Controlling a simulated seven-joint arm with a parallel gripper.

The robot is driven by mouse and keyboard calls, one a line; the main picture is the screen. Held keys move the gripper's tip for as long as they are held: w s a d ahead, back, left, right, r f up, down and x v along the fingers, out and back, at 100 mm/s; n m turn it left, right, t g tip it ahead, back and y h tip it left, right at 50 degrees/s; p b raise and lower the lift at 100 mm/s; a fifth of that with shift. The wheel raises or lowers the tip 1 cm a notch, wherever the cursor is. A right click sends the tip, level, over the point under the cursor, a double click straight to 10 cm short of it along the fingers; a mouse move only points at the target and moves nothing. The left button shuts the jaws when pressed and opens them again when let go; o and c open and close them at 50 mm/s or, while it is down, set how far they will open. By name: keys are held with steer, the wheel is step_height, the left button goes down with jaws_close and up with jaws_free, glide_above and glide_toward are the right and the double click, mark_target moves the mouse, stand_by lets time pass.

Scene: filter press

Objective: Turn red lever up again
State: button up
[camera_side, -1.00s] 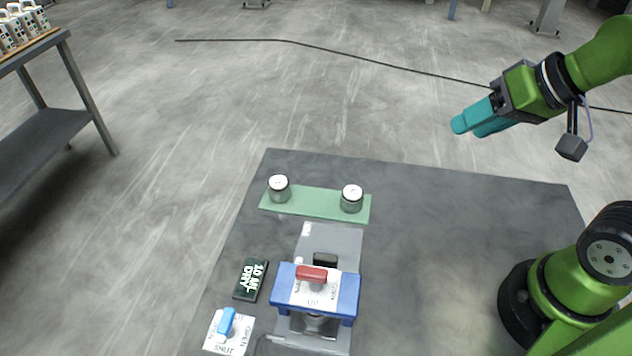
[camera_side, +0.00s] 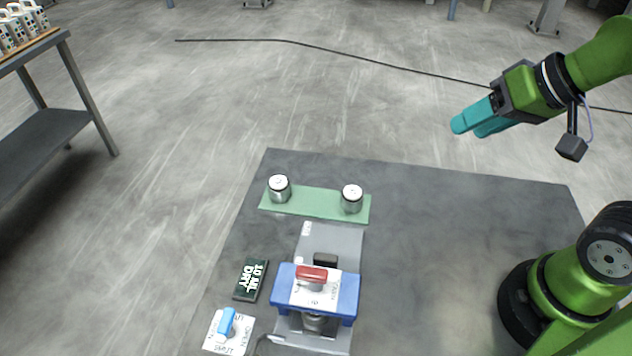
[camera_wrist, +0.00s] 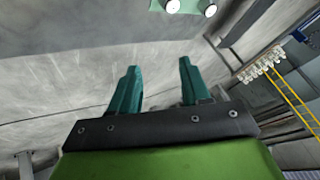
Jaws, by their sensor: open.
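The red lever (camera_side: 312,274) is a short bar lying left to right across a white lettered plate on the blue press head (camera_side: 347,302). The plate's lettering is too small to read surely. A dark cylinder sits below the blue head in the grey press frame (camera_side: 340,240). My gripper (camera_side: 473,128) is high at the upper right, far from the lever, with its teal fingers apart and nothing between them. The fingers also show spread and empty in the wrist view (camera_wrist: 158,80), where the lever is not seen.
Two metal jars, left (camera_side: 279,189) and right (camera_side: 352,199), stand on a green strip (camera_side: 315,204) behind the press. A black sign (camera_side: 251,280) and a blue lever (camera_side: 227,322) on a white plate are left of it. The dark mat (camera_side: 450,230) is clear to the right.

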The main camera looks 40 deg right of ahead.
steer(key=shift+o, duration=1.1)
steer(key=shift+a+f, duration=0.2)
steer(key=o, duration=0.4)
steer(key=w+a+n, duration=0.1)
steer(key=a, duration=0.1)
steer(key=w+a+n+g, duration=0.1)
steer(key=a+n, duration=0.1)
steer(key=w+a+n+g, duration=0.1)
steer(key=a, duration=0.2)
steer(key=shift+a+f+n, duration=0.1)
steer(key=shift+n, duration=0.2)
step_height(320, 180, up, 6)
steer(key=n+g+h, duration=0.2)
steer(key=n+g, duration=0.3)
steer(key=n, duration=2.1)
glide_above(316, 271)
step_height(316, 271, down, 16)
steer(key=shift+f, duration=0.1)
steer(key=c, duration=1)
